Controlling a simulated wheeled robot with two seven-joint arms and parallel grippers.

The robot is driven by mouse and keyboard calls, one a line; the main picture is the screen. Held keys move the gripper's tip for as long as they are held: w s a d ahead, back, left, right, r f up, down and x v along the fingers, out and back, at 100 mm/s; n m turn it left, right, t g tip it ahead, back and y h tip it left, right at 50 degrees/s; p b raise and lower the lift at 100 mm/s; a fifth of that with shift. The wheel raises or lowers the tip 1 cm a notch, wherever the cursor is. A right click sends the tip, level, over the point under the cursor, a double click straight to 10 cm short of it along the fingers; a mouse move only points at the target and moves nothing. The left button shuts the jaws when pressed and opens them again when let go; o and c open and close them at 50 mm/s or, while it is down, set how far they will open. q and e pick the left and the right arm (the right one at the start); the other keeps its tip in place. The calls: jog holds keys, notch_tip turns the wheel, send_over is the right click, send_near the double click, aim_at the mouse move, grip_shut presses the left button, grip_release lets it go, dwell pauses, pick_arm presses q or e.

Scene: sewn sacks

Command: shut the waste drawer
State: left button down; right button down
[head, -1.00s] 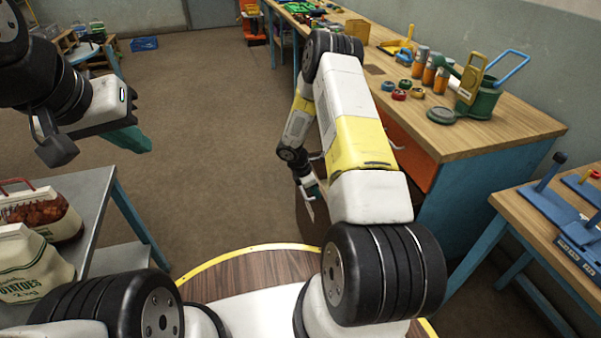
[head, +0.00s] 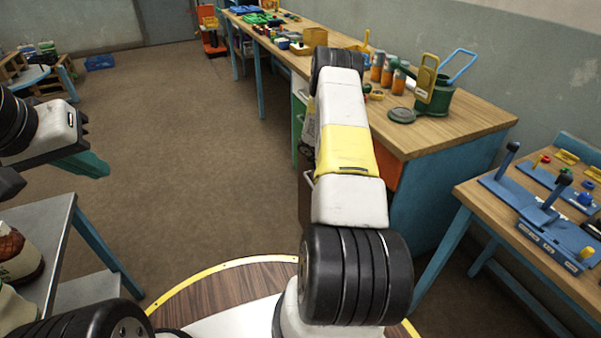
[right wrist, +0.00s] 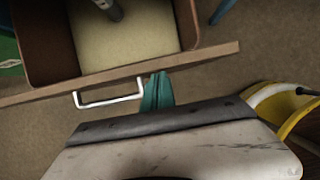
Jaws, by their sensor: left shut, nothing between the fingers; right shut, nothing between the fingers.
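The waste drawer (right wrist: 185,65) stands pulled out in the right wrist view, with brown walls, a pale inside bottom and a white bar handle (right wrist: 108,98) on its front. A grey object inside is cut off by the top edge. My right gripper (right wrist: 157,90) is shut and empty, its teal fingertips at the drawer front just right of the handle; I cannot tell whether they touch. In the head view my right arm hides that gripper and most of the drawer; a sliver of the brown drawer (head: 304,200) shows. My left gripper (head: 88,164) is shut and empty, clear of the drawer.
The workbench (head: 450,125) holds a green watering can (head: 432,100) and orange-banded cylinders. An orange front (head: 388,172) is under its top. A smaller table (head: 470,200) with blue fixtures stands right, a grey table (head: 45,225) with sacks left. The middle floor is clear.

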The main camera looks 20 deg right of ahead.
jog(key=d, duration=1.4)
jog(key=shift+w+d, duration=0.15)
jog(key=shift+w, duration=0.1)
